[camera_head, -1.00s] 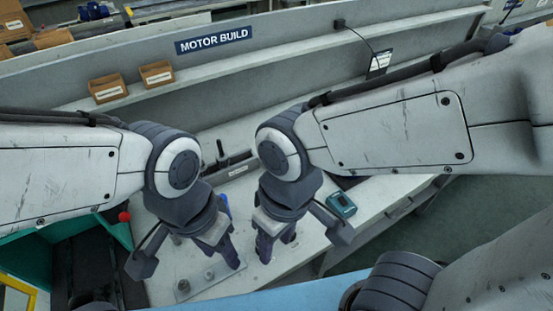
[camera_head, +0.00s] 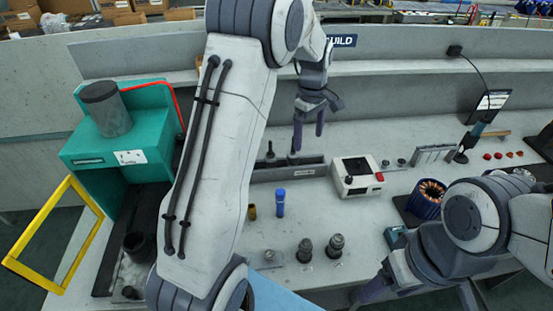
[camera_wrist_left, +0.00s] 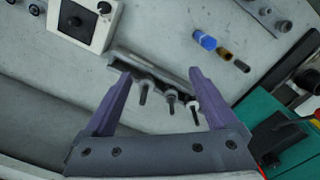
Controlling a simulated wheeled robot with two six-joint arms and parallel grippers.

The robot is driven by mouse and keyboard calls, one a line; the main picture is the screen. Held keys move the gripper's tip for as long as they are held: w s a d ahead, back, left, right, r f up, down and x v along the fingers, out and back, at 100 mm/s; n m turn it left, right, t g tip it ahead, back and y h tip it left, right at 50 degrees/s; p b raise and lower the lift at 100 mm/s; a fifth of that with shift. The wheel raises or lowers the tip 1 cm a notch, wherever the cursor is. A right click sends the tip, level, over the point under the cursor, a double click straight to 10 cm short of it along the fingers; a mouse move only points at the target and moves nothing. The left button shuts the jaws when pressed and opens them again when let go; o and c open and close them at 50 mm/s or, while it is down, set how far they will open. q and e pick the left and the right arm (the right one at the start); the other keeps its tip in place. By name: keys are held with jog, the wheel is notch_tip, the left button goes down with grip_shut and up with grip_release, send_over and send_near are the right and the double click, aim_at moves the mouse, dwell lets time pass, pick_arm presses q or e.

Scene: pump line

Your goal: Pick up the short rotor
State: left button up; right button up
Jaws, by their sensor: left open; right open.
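A narrow grey rack (camera_head: 305,170) holds upright parts with dark shafts; the left wrist view shows three of them, such as the middle part (camera_wrist_left: 171,100). Two stepped dark-metal parts, the left part (camera_head: 304,250) and the right part (camera_head: 335,245), stand on the bench nearer me. I cannot tell which of these is the short rotor. My left gripper (camera_head: 309,125) is open and empty above the rack; in the left wrist view its fingers (camera_wrist_left: 160,92) frame the rack parts. My right gripper (camera_head: 418,290) is open at lower right, partly hidden by its arm.
A blue cylinder (camera_head: 281,202) and a small brown cylinder (camera_head: 252,211) stand before the rack. A copper-wound stator (camera_head: 428,198) and a teal press (camera_head: 130,145) flank the bench.

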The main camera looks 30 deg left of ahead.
pick_arm(q)
jog(key=w+a+f+n, duration=0.1)
jog(key=a+f+n, duration=0.1)
jog(key=a, duration=0.3)
jog(key=w+a+f+n, duration=0.1)
jog(key=a+f+n, duration=0.1)
jog(key=a, duration=0.2)
jog(key=w+a+f+n, duration=0.1)
jog(key=a+f+n, duration=0.1)
jog(key=a, duration=0.3)
jog(key=shift+w+a+f+n, duration=0.1)
jog(key=shift+a+f+n, duration=0.25)
jog(key=shift+n, duration=0.15)
send_over(270, 154)
jog(key=f, duration=0.4)
jog(key=shift+w+a+f+p, duration=0.2)
jog(key=shift+a+f+p, duration=0.1)
jog(key=shift+p, duration=0.1)
jog(key=f+p, duration=0.1)
jog(key=f, duration=0.1)
jog(key=f+p, duration=0.1)
jog(key=f, duration=0.1)
jog(key=shift+d+f, duration=0.2)
jog(key=shift+f, duration=0.65)
jog(key=shift+w+r, duration=0.1)
grip_shut()
